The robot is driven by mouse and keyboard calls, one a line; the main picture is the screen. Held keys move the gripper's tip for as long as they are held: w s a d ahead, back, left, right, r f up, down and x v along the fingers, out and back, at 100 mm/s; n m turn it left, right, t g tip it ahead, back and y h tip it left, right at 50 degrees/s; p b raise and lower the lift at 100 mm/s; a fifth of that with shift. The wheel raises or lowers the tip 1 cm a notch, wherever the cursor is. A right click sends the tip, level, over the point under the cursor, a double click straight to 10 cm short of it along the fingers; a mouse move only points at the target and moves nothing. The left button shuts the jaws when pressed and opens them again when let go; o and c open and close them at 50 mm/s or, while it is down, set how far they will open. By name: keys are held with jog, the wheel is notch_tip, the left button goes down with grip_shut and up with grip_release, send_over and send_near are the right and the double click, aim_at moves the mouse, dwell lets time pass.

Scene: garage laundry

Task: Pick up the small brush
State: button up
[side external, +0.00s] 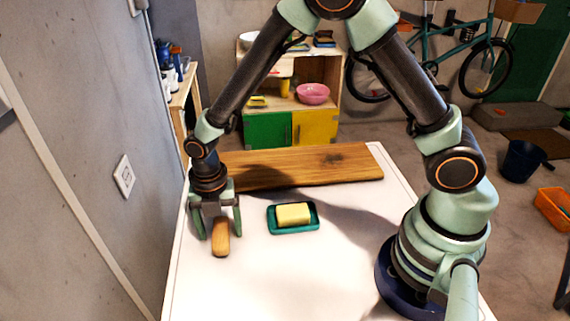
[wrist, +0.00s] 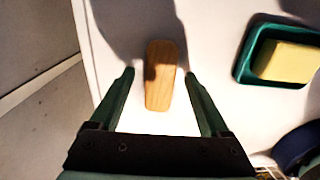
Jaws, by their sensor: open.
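The small brush (side external: 221,238) lies on the white table top near its left edge, with its light wooden back up. In the wrist view the brush (wrist: 161,76) sits between and a little beyond my fingertips, lengthwise along the fingers, with a gap on both sides. My gripper (side external: 217,233) points down over the brush with its fingers apart, one on each side. It also shows open and empty in the wrist view (wrist: 158,72). Any bristles under the brush are hidden.
A teal dish (side external: 292,228) with a yellow block of soap (side external: 293,214) stands to the right of the brush. A wooden board (side external: 310,167) lies behind. The wall is close on the left; the table's front (side external: 280,285) is clear.

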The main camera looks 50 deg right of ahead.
aim_at(221, 231)
jog(key=shift+c, duration=0.3)
grip_shut()
jog(key=shift+r, duration=0.1)
notch_tip(221, 231, up, 20)
dwell(0.4)
